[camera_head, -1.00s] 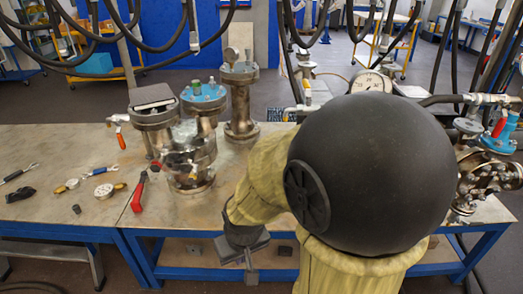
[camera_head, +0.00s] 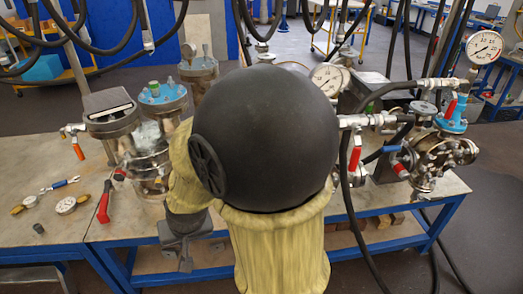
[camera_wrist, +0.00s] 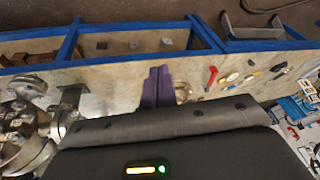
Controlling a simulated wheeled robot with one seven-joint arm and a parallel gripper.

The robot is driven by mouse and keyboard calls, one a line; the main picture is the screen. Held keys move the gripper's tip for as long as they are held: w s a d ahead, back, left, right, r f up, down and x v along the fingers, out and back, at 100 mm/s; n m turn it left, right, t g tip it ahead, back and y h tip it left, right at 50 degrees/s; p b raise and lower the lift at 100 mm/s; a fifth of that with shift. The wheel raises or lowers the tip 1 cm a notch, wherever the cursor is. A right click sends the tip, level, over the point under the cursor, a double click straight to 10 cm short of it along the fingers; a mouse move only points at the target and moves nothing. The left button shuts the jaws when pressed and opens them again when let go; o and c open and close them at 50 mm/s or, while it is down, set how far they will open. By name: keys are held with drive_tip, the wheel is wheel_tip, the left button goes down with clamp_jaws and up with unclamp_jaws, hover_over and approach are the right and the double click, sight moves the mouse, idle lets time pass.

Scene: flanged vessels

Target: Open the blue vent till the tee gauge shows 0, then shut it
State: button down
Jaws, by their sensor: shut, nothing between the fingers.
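The blue vent handle looks to be the small blue lever (camera_head: 391,149) on the pipework at the right of the bench in the head view. A dial gauge (camera_head: 484,46) stands at the far right above a blue flange (camera_head: 452,121); a second dial (camera_head: 330,77) sits behind my arm. I cannot tell which is the tee gauge, and their needles are too small to read. My gripper (camera_head: 185,262) hangs at the bench's front edge, left of centre and far from the blue lever. In the wrist view its purple fingers (camera_wrist: 157,86) are shut and empty.
My black arm joint hides the bench middle. Flanged vessels (camera_head: 162,104) stand at the left. Red levers (camera_head: 355,158) sit near the blue one, and hoses hang in front. A red-handled tool (camera_head: 104,202) and a small loose gauge (camera_head: 66,206) lie on the bench's left part.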

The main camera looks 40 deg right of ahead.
drive_tip(key=w+d+r+m+t+h+p, duration=0.25)
drive_tip(key=w+d+r+m+p, duration=0.25)
drive_tip(key=w+r+m, duration=0.4)
drive_tip(key=w+d+r+m+t+h+p, duration=0.1)
drive_tip(key=w+d+r+m+h+p, duration=0.4)
drive_tip(key=m, duration=0.5)
drive_tip(key=s+d+r+m+g+h+p, duration=0.1)
drive_tip(key=s+m+g+p, duration=0.3)
drive_tip(key=m, duration=0.5)
drive_tip(key=s+d+r+m+g+h+p, duration=0.2)
drive_tip(key=s+d+r+m+g+p, duration=0.2)
drive_tip(key=m+g, duration=0.3)
drive_tip(key=m+p, duration=0.1)
drive_tip(key=m, duration=0.2)
drive_tip(key=shift+d+p, duration=0.15)
drive_tip(key=shift+p, duration=0.15)
drive_tip(key=p+x, duration=0.5)
drive_tip(key=x, duration=0.9)
drive_tip(key=shift+d+r, duration=0.15)
drive_tip(key=shift+r, duration=0.05)
